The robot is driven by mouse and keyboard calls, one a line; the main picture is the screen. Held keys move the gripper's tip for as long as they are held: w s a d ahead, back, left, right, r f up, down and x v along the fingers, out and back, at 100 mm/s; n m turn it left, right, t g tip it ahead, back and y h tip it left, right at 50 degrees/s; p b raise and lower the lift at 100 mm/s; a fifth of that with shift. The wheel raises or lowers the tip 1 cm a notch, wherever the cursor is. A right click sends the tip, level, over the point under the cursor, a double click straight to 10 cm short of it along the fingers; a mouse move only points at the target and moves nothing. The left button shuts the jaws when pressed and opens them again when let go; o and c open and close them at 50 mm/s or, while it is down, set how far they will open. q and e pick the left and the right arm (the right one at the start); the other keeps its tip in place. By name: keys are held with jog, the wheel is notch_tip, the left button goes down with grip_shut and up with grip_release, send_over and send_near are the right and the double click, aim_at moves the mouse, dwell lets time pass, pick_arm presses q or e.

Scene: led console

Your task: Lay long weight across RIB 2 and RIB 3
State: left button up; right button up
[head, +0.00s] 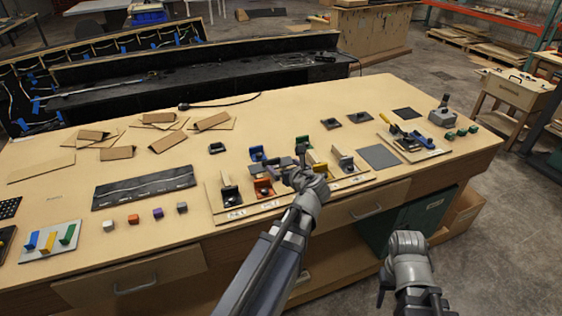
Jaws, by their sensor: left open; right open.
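A pale board (290,207) lies near the front edge of the bench, with white labels too small to read. Upright pieces stand on it, including a black one (229,193), an orange one (263,187), a yellow one (318,163) and a whitish one (343,158). I cannot tell which are RIB 2 and RIB 3. A dark grey piece (279,165) lies behind my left gripper; I cannot tell whether it is the long weight. My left gripper (303,163) is open over the board and hides part of it. My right gripper (408,242) is open in front of the bench, apart from the board.
A grey square pad (379,157) and a tray of tools (412,150) lie right of the board. Brown folded pieces (168,142) are at the back left. Bare bench (60,200) shows between.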

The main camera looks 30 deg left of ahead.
pick_arm(q)
jog(key=s+d+f+n+g+h, duration=0.3)
jog(key=s+d+n, duration=0.3)
jog(key=d, duration=0.3)
jog(key=s+d+f+n+g+h, duration=0.3)
jog(key=s+d+f+n, duration=0.3)
jog(key=d+n, duration=0.3)
jog(key=s+d+f+n+g+h, duration=0.3)
jog(key=s+d+n, duration=0.4)
jog(key=d, duration=0.3)
jog(key=shift+s+d+f, duration=0.4)
jog(key=shift+s+f, duration=0.3)
